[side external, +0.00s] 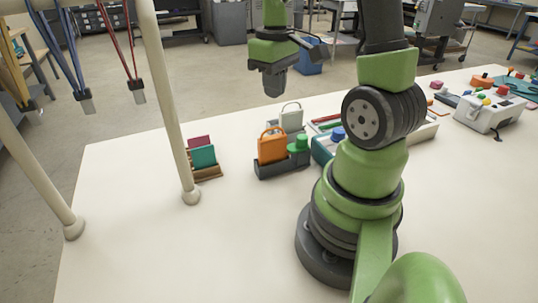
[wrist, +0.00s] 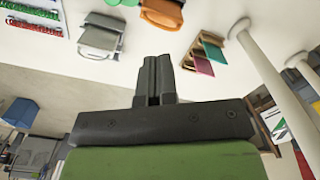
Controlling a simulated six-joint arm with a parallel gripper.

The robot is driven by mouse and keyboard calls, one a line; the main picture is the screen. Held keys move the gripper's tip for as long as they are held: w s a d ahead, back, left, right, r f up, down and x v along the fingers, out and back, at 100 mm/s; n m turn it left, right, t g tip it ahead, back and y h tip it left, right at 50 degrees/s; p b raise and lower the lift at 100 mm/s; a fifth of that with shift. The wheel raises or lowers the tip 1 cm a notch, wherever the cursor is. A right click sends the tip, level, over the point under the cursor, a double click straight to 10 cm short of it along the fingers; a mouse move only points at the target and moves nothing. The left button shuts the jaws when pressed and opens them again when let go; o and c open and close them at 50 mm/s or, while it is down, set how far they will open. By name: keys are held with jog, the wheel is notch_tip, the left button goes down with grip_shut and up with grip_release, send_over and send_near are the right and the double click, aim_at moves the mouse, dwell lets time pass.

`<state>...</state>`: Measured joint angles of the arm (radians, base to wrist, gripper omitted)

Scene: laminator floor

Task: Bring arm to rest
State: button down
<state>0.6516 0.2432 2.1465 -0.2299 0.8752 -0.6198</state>
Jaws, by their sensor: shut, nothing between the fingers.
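My gripper (side external: 274,84) hangs in the air above the far edge of the table, fingers pointing down, seen in the side external view. In the wrist view, its two dark fingers (wrist: 155,72) are together with nothing between them. My green arm stands on the white table (side external: 130,240), its base at the centre right of the side external view. The gripper is apart from every object on the table.
An orange case (side external: 272,147) and a grey case (side external: 291,117) stand in a dark holder, with a green-topped item (side external: 299,143) beside them. A rack holds teal (side external: 203,156) and maroon cards. A cream post (side external: 172,100) stands left. The table's front left is clear.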

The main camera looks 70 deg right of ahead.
jog(key=shift+a, duration=0.1)
jog(key=s+a+r+t+y, duration=0.1)
jog(key=s+a+r+t, duration=0.1)
jog(key=a+r, duration=0.3)
jog(key=s+a+r+m+t+y, duration=0.1)
jog(key=s+a+r+t, duration=0.2)
jog(key=a, duration=0.9)
notch_tip(320, 180, up, 3)
jog(key=shift+a+r+t, duration=0.15)
jog(key=shift+r+t, duration=0.05)
jog(key=shift+t, duration=0.9)
